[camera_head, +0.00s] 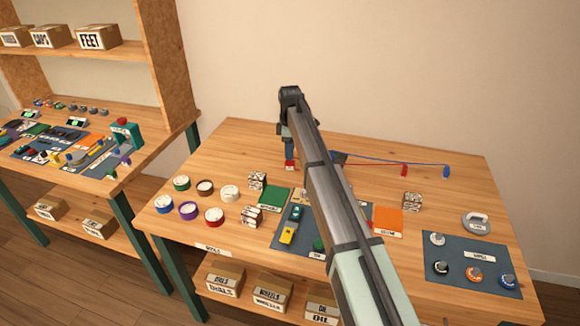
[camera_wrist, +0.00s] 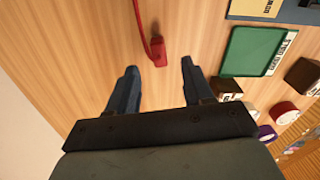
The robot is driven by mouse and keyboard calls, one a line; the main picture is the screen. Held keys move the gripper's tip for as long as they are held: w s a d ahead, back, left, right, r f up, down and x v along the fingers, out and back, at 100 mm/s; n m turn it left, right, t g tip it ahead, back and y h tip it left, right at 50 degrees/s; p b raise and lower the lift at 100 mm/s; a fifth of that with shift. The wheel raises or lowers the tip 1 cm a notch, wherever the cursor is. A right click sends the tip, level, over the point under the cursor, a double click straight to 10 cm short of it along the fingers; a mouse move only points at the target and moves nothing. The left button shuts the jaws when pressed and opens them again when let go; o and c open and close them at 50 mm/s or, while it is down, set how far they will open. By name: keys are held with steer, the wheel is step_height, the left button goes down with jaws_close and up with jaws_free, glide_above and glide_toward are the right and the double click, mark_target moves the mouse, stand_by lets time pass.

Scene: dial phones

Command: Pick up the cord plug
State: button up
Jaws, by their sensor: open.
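A red cord plug (camera_wrist: 158,50) lies on the wooden table in the wrist view, with its red cord curving up out of the picture. My gripper (camera_wrist: 158,77) is open, and its two blue-grey fingers are spread either side of the plug's line. The plug lies just beyond the fingertips, and nothing shows between them. In the head view my gripper (camera_head: 289,150) is low over the table's back half, with a small red piece (camera_head: 290,164) just below it. A red cord end (camera_head: 404,170) and a blue cord end (camera_head: 446,171) lie further right. My arm hides part of the cords.
A green mat (camera_head: 273,199), several coloured round pots (camera_head: 205,187) and small patterned blocks (camera_head: 257,180) stand in front and left. An orange mat (camera_head: 389,221) and a dark mat (camera_head: 470,279) with knobs lie right. The table's back left is clear.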

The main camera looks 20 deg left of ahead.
mark_target(290, 162)
steer(key=shift+f, duration=3.2)
jaws_close()
steer(key=shift+r, duration=0.2)
